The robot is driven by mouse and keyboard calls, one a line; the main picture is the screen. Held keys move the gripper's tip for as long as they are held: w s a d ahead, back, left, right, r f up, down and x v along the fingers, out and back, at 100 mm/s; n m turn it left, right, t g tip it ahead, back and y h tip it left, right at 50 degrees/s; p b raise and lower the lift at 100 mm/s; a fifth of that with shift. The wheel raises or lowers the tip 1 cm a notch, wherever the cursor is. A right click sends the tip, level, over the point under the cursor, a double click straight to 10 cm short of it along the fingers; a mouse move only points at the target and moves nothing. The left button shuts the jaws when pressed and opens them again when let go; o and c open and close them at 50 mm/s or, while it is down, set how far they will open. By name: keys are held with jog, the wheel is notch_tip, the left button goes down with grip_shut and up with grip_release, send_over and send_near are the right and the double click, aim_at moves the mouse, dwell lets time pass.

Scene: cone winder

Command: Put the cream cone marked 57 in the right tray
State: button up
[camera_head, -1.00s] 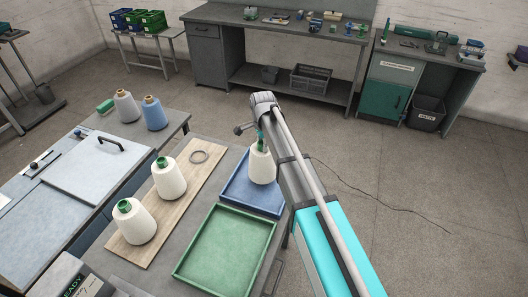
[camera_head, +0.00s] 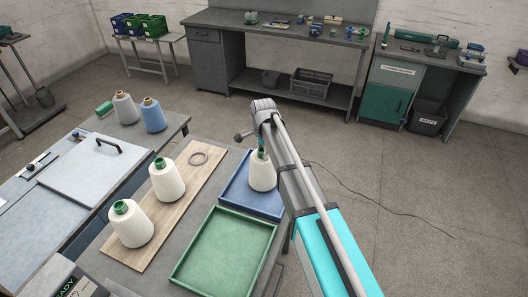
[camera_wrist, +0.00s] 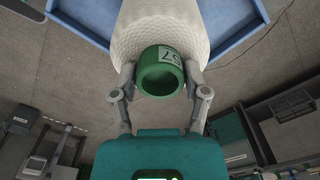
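The cream cone marked 57 (camera_wrist: 163,28) has a green tube top with the number on it, seen close in the wrist view. In the head view the cone (camera_head: 263,172) is upright within the blue tray's outline; I cannot tell whether its base touches the tray floor. My gripper (camera_wrist: 160,76) has its fingers closed on both sides of the green tube top. In the head view my gripper (camera_head: 261,146) is above the cone, partly hidden by my arm. The blue tray (camera_head: 235,190) lies beyond the green tray (camera_head: 225,250), its right part hidden by my arm.
Two cream cones with green tops, one nearer (camera_head: 130,225) and one farther (camera_head: 167,182), stand on a wooden board (camera_head: 190,190) with a grey ring (camera_head: 199,158). A grey cone (camera_head: 125,110) and a blue cone (camera_head: 154,116) stand farther left. The green tray is empty.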

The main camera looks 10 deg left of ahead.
jog(key=shift+o, duration=1.2)
jog(key=shift+r, duration=0.2)
notch_tip(320, 180, up, 12)
jog(key=p, duration=1.2)
jog(key=s+d+n, duration=0.3)
jog(key=s+d, duration=0.3)
jog(key=d, duration=0.5)
jog(key=s+d+n, duration=0.4)
jog(key=s+d, duration=0.2)
jog(key=d, duration=0.6)
jog(key=s+d+n, duration=0.3)
jog(key=s+d, duration=0.3)
jog(key=d, duration=0.6)
jog(key=shift+s+d+n, duration=0.25)
jog(key=shift+n, duration=0.05)
jog(key=shift+f, duration=0.1)
